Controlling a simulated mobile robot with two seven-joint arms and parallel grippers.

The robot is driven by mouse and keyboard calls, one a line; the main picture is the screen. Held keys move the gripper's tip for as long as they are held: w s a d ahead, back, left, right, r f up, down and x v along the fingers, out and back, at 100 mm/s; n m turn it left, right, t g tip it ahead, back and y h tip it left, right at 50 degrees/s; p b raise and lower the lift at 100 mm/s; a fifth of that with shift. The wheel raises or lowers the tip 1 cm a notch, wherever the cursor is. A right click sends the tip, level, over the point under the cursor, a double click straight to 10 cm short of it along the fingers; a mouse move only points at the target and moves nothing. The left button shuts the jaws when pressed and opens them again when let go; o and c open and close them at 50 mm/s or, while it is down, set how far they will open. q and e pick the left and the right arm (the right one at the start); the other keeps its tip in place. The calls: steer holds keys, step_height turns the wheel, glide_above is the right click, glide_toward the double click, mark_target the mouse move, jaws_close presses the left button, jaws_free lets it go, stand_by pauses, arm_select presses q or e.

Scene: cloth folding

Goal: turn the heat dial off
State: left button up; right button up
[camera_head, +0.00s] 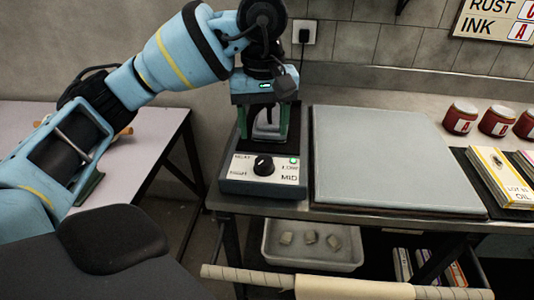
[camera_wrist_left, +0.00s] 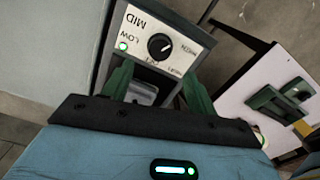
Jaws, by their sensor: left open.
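The heat dial (camera_head: 263,165) is a round black knob with a white mark on the pale sloped front panel of a grey control box (camera_head: 235,190). It also shows in the left wrist view (camera_wrist_left: 160,46). A green light (camera_wrist_left: 123,46) glows on the panel near the LOW label; MID is printed larger nearby. The exact setting is hard to tell. My left gripper (camera_head: 268,136) is open, its green fingers spread just behind and above the dial, pointing down at the box. The dial shows beyond the gap between the fingertips in the left wrist view (camera_wrist_left: 160,74). My right gripper is out of view.
A flat grey plate (camera_head: 390,155) lies right of the box on the bench. A bin (camera_head: 313,250) sits below. A wrapped bar (camera_head: 350,287) crosses in front. A pale table (camera_head: 140,150) stands left.

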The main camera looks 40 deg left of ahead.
mark_target(264, 160)
arm_select(q)
step_height(264, 160, down, 6)
steer(key=shift+f+b, duration=0.2)
steer(key=shift+b, duration=0.65)
steer(key=shift+f, duration=0.7)
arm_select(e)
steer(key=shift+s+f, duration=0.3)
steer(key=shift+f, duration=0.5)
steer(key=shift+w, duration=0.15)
arm_select(q)
steer(key=c, duration=1)
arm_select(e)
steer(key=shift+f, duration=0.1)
